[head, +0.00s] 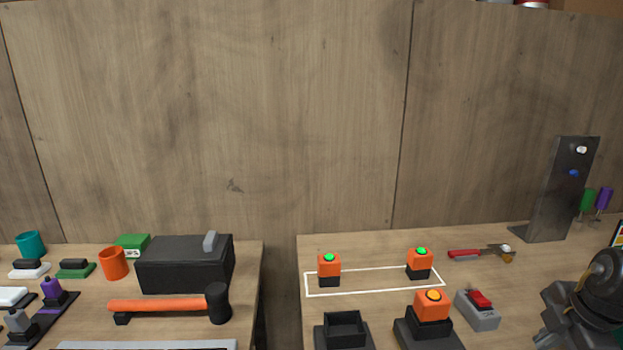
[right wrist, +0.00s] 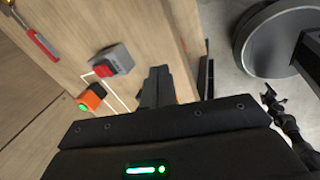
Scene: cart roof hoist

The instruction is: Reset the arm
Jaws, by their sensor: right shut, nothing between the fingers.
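My right gripper (head: 562,318) shows dark at the lower right corner of the head view, partly cut off by the frame edge. In the right wrist view its two black fingers (right wrist: 156,82) are together, with nothing between them. It hangs near the right table's edge, apart from the things on the table. My left gripper is in neither view.
The right table (head: 480,275) holds orange blocks with green buttons (head: 329,267) (head: 420,262), an orange-button block (head: 432,306), a grey box with a red switch (head: 478,307), and a dark upright panel (head: 563,190). A hammer (head: 165,305) lies on the left table.

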